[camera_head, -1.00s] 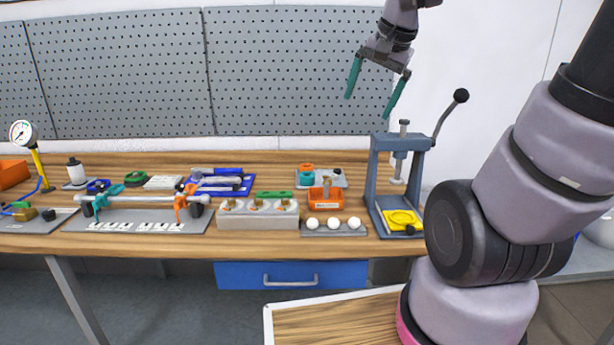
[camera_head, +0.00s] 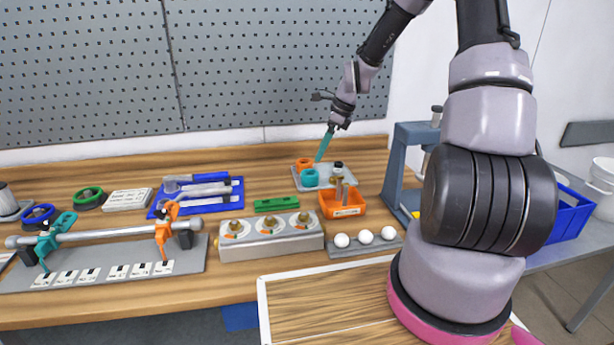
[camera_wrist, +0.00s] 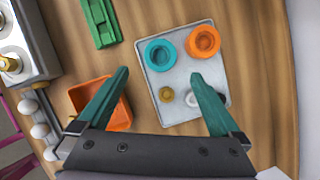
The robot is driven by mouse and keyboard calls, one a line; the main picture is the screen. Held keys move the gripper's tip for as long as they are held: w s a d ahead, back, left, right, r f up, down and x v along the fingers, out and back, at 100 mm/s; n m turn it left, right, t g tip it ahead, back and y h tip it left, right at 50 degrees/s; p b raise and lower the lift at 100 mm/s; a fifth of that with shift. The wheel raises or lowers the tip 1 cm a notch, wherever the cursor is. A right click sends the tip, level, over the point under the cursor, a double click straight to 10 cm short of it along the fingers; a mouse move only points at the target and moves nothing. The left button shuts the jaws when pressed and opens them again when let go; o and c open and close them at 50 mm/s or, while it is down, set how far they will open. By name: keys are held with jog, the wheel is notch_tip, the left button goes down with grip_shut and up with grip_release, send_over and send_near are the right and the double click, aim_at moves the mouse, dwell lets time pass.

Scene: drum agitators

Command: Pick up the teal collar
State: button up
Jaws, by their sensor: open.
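The teal collar (camera_head: 310,178) is a short ring on a grey tray (camera_head: 297,184) at the back of the bench. In the wrist view the teal collar (camera_wrist: 160,55) lies on the tray's upper left, beside an orange collar (camera_wrist: 203,41). My gripper (camera_wrist: 160,85) is open and empty, its teal fingers spread apart. The collar shows just beyond the fingertips, between them in the picture and not touched. In the head view my gripper (camera_head: 323,146) points down above the tray, seen edge-on.
On the tray are also small brass and dark parts. An orange bin (camera_head: 343,205) stands in front of it, with white balls on a rack (camera_head: 365,242) nearer. A green block (camera_head: 277,204) lies left. A grey press (camera_head: 404,165) stands right.

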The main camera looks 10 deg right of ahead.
aim_at(310, 173)
jog(key=x, duration=1)
jog(key=shift+w+f, duration=0.1)
jog(key=shift+f, duration=0.15)
jog(key=shift+c, duration=0.3)
jog(key=c, duration=1.5)
